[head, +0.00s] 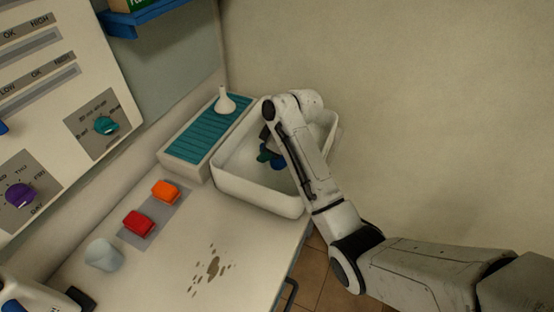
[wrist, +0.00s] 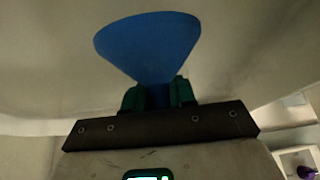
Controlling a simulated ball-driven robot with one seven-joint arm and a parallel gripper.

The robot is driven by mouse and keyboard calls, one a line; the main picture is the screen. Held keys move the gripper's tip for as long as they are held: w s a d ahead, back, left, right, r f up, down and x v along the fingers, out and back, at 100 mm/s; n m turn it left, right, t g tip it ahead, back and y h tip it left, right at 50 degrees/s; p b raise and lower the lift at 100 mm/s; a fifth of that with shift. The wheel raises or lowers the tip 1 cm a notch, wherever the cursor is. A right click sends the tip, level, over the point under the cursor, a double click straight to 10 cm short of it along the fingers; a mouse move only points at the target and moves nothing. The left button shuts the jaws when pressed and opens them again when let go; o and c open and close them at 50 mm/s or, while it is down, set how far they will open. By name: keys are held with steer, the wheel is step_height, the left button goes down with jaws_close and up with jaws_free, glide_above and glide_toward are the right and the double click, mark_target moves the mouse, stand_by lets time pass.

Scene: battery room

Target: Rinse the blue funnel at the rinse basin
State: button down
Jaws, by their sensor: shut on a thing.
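The blue funnel (wrist: 148,45) is held in my gripper (wrist: 159,97), which is shut on its narrow part. In the wrist view its wide cone points away from the fingers. In the head view the funnel (head: 277,162) shows only as a small blue patch, mostly hidden by my arm. My gripper (head: 265,155) is inside the outline of the white rinse basin (head: 257,195), over its interior. Whether the funnel touches the basin cannot be told. No water is visible.
A white funnel (head: 225,103) stands on a teal ribbed rack (head: 203,138) left of the basin. An orange block (head: 165,191), a red block (head: 138,223) and a pale cup (head: 103,254) are on the counter. Brown spots (head: 213,267) mark the counter front. The wall is close behind the basin.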

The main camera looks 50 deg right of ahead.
mark_target(262, 145)
steer(key=shift+r+p, duration=2.3)
steer(key=shift+r, duration=0.4)
steer(key=shift+r+p, duration=0.4)
steer(key=shift+r, duration=3.4)
steer(key=shift+r, duration=0.1)
step_height(262, 145, up, 4)
steer(key=shift+f, duration=0.15)
